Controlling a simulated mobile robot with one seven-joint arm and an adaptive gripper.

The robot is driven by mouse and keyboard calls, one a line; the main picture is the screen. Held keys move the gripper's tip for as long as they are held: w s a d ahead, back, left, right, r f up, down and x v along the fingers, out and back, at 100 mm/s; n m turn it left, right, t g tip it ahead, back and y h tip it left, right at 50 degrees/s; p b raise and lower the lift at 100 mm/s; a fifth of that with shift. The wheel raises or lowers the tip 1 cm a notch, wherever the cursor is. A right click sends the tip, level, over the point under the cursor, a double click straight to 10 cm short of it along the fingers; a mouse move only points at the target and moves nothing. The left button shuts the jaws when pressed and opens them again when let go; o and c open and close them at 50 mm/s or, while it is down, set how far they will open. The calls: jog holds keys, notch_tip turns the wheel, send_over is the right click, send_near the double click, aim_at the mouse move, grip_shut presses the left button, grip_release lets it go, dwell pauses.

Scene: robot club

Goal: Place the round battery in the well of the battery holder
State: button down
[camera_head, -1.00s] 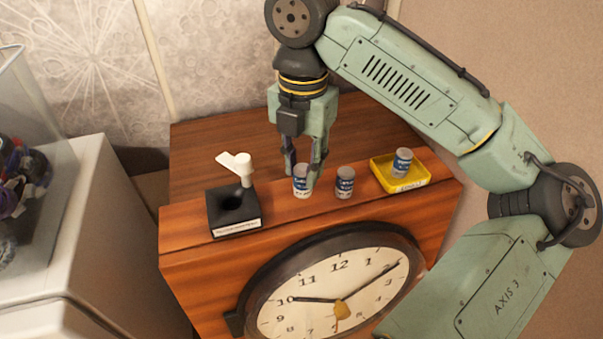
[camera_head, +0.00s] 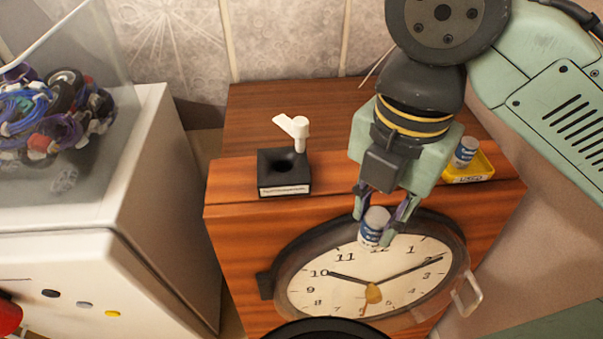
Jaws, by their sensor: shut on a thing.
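The battery holder (camera_head: 268,182) is a black block with a dark round well in its top and a white lever on a post at its back right. It stands on the wooden clock cabinet, left of my gripper. My gripper (camera_head: 377,224) points down and is shut on a round battery (camera_head: 374,226) with a blue and white label. The battery is slightly tilted and appears in front of the clock face, apart from the holder. The well looks empty. Another battery (camera_head: 464,152) stands in a yellow tray at right, partly hidden by my arm.
The yellow tray (camera_head: 470,174) sits at the cabinet's right end. The cabinet's wooden top (camera_head: 240,140) is clear behind the holder. A round clock (camera_head: 320,290) is on its front. A white cabinet (camera_head: 150,140) with a glass case stands at left.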

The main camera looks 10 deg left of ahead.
jog(key=s+a, duration=0.3)
jog(key=a, duration=0.9)
jog(key=shift+w+a+f+p, duration=0.45)
jog(key=shift+w+a+f, duration=0.2)
jog(key=shift+w, duration=1.95)
jog(key=shift+w+a+f+p, duration=0.45)
jog(key=shift+w+f, duration=0.35)
jog(key=shift+w, duration=1.75)
jog(key=shift+w+a+f+p, duration=0.4)
jog(key=shift+w+a+f, duration=0.3)
jog(key=shift+w, duration=1.9)
jog(key=c, duration=1.8)
grip_release()
jog(key=shift+f, duration=0.15)
jog(key=o, duration=0.5)
notch_tip(320, 180, up, 12)
jog(key=shift+r, duration=0.2)
